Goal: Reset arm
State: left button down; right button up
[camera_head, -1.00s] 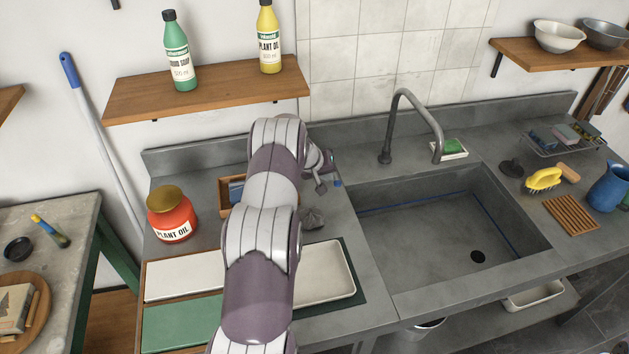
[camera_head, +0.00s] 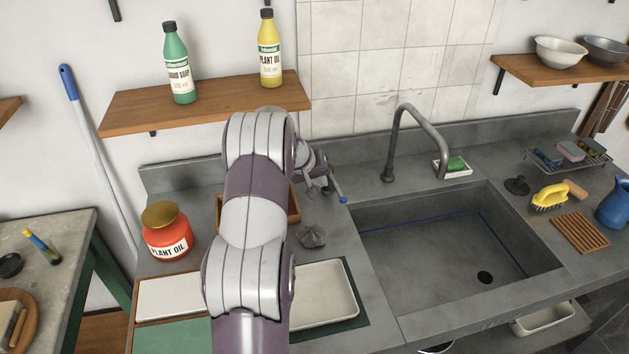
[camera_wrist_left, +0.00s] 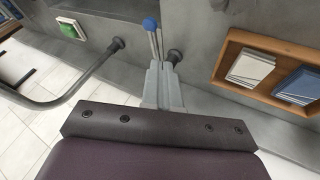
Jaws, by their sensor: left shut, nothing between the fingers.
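My left arm comes up from the bottom in the head view, and its gripper (camera_head: 326,183) is over the back of the counter, left of the tap. In the wrist view the two grey fingers of the left gripper (camera_wrist_left: 161,70) are together, with nothing held between them. A thin tool with a blue ball end (camera_head: 343,199) is close to the fingertips; its blue ball also shows just past them in the wrist view (camera_wrist_left: 150,24). I cannot tell whether they touch. My right gripper is in neither view.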

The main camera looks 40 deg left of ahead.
pick_arm(q)
jog(key=shift+v, duration=1.7)
jog(key=s+d+f+m+g, duration=0.2)
jog(key=s+d+m+g, duration=0.3)
jog(key=s+d, duration=1.8)
jog(key=d+m, duration=0.3)
jog(key=d, duration=0.1)
jog(key=shift+s+d+y, duration=0.3)
jog(key=shift+s, duration=0.1)
